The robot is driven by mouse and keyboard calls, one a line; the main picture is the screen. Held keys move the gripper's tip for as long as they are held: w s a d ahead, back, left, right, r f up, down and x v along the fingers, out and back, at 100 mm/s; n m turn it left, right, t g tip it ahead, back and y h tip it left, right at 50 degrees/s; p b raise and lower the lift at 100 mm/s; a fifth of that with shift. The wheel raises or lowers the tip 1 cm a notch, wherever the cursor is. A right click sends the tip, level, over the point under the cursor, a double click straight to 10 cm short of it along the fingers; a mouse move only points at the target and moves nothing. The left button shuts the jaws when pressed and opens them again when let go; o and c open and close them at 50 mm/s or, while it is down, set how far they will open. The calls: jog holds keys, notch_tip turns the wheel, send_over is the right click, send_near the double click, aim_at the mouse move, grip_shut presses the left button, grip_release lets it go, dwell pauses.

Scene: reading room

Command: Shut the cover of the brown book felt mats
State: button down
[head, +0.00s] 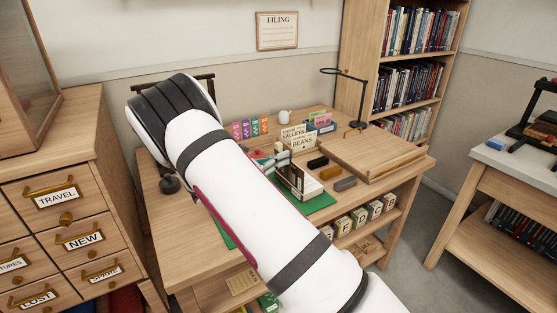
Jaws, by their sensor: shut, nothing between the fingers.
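A book (298,184) with pale pages and a dark edge stands partly open on a green felt mat (322,202) on the desk. Its left part is hidden behind my arm, so I cannot tell the cover's exact angle. My white arm crosses the middle of the view and covers much of the mat. What seems to be my gripper (277,160) shows small and grey just past the arm, close to the upper left of the book. It is shut with nothing in it. I cannot tell whether it touches the book.
A cream lettered book or sign (297,138) stands behind. Black (318,162), tan (330,173) and grey (345,184) blocks lie right of the book. A raised wooden board (370,150) and a black lamp (357,100) are farther right. Drawers (50,195) stand at left.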

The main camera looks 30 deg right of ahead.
jog(key=shift+d+r+y+p, duration=0.15)
jog(key=shift+d+y+p, duration=0.2)
jog(key=shift+y, duration=0.05)
jog(key=shift+d, duration=0.1)
jog(key=d+f+y+p, duration=0.1)
jog(key=d+y, duration=0.3)
jog(key=d+f+y+p, duration=0.2)
jog(key=d+y, duration=0.1)
jog(key=y, duration=0.2)
jog(key=d+f+y+p, duration=0.1)
jog(key=d+y, duration=0.3)
jog(key=shift+w+d+f+y+p, duration=0.15)
jog(key=shift+w+d+y+p, duration=0.05)
jog(key=shift+d+y+p, duration=0.1)
jog(key=shift+w+d+f+g+y+b, duration=0.15)
jog(key=shift+d+f+y+b, duration=0.15)
jog(key=shift+f+y, duration=0.25)
jog(key=shift+s+d+f+g+y+b, duration=0.15)
jog(key=shift+f+y+b, duration=0.1)
jog(key=shift+f+y, duration=0.25)
jog(key=shift+d+f+y+b, duration=0.25)
jog(key=shift+f+y+b, duration=0.45)
jog(key=shift+y, duration=0.35)
